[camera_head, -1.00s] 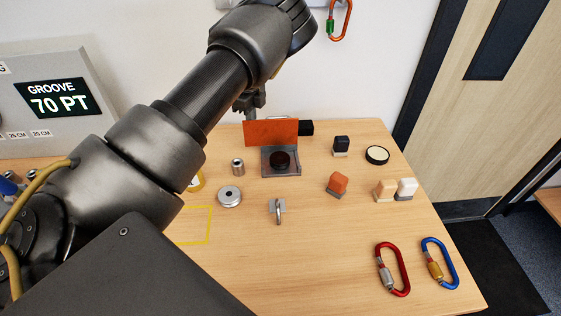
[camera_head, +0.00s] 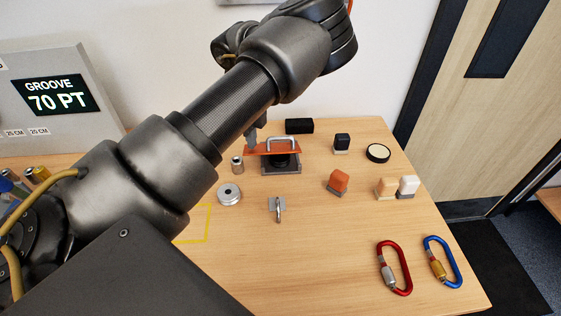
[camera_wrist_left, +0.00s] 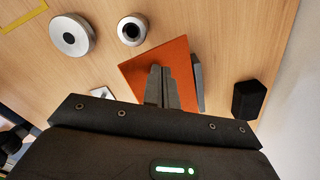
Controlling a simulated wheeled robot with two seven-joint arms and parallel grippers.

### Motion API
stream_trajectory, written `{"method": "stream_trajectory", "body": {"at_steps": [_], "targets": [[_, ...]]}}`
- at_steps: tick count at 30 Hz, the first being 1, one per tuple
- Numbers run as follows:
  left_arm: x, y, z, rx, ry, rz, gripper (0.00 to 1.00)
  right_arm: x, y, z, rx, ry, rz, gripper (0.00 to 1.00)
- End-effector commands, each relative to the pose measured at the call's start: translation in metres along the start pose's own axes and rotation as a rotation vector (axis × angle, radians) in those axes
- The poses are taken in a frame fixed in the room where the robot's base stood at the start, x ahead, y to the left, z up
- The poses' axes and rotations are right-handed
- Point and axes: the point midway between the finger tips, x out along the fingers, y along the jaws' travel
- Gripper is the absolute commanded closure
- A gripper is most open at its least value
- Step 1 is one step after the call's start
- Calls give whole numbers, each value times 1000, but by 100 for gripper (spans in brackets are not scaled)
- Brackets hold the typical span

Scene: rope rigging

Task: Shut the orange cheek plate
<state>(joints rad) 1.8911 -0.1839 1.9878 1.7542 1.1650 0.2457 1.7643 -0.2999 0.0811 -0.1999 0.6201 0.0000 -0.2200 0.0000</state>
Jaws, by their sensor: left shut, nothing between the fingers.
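The orange cheek plate (camera_head: 270,147) is swung most of the way down over its grey base (camera_head: 281,168), close to level with a gap under its front. A dark round part shows beneath it in the head view. My left gripper (camera_head: 254,142) is at the plate's left rear part, partly behind my arm. In the left wrist view the shut, empty fingertips (camera_wrist_left: 160,75) lie over the orange plate (camera_wrist_left: 150,62), seeming to touch it. A grey handle (camera_head: 283,143) stands on the plate. My right gripper is not in view.
A black block (camera_head: 299,126) stands behind the plate. A steel cylinder (camera_head: 237,164) and a silver disc (camera_head: 229,194) are left of the base, and a small metal shackle (camera_head: 277,208) is in front. Two carabiners (camera_head: 395,268) lie at front right; the front middle is clear.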

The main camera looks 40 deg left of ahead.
Motion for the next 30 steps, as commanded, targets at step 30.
{"method": "stream_trajectory", "body": {"at_steps": [30], "targets": [[-61, 6, -3, 0, -1, 1, 100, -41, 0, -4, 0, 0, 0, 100]]}}
